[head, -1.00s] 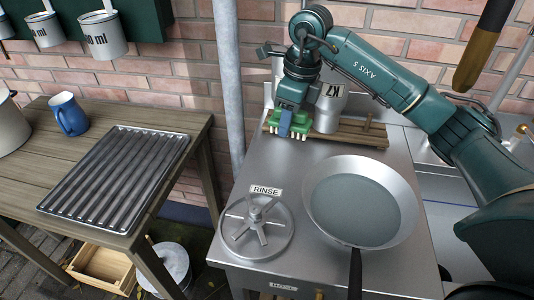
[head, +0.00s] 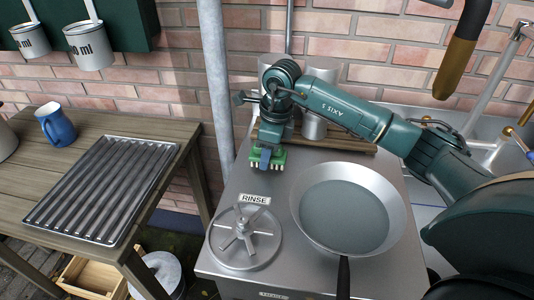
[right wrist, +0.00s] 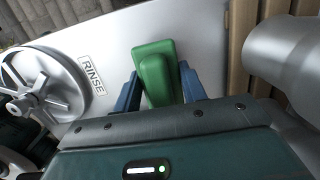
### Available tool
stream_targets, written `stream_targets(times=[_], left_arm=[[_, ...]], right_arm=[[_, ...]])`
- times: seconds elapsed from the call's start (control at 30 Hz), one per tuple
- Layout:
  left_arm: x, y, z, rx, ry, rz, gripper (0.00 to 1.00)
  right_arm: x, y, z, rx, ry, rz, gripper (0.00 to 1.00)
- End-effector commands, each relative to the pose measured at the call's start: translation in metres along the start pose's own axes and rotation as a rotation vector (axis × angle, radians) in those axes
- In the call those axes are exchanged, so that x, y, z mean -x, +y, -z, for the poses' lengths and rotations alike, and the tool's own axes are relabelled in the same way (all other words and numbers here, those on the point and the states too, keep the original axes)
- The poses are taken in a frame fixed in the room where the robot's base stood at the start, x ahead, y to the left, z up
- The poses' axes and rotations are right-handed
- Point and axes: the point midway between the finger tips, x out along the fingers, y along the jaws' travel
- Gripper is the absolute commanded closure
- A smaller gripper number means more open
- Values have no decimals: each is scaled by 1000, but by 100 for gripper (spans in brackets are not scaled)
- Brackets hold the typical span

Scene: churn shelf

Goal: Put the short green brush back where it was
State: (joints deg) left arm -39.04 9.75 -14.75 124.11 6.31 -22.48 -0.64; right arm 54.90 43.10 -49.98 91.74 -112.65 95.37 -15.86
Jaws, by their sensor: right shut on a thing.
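The short green brush (head: 267,158) is in my right gripper (head: 265,153), bristles down, at the back left of the steel counter (head: 240,185). I cannot tell whether the bristles touch the counter. In the right wrist view the brush's green back (right wrist: 155,68) sits between the blue fingers of my right gripper (right wrist: 160,88), which are shut on it. The brush is in front of a wooden slatted rack (head: 345,140). My left gripper is not in view.
A metal cylinder (head: 313,127) stands on the rack, close to my right gripper. A RINSE label (head: 255,200) and round wheel (head: 243,238) are in front of the brush. A large pan (head: 345,208) is to the right. A ribbed tray (head: 100,190) lies on the wooden table.

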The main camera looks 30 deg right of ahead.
Motion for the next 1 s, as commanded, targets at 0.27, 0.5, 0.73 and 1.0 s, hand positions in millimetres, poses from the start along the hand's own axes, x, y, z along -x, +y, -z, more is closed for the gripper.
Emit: stream_targets(times=[0.27,0.5,0.73,1.0], left_arm=[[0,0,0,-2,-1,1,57],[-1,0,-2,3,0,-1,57],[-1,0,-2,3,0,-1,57],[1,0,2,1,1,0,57]], right_arm=[[-9,0,1,1,-1,2,77],[-12,0,2,1,-1,1,53],[-12,0,2,1,0,1,37],[-7,0,1,1,-1,1,37]])
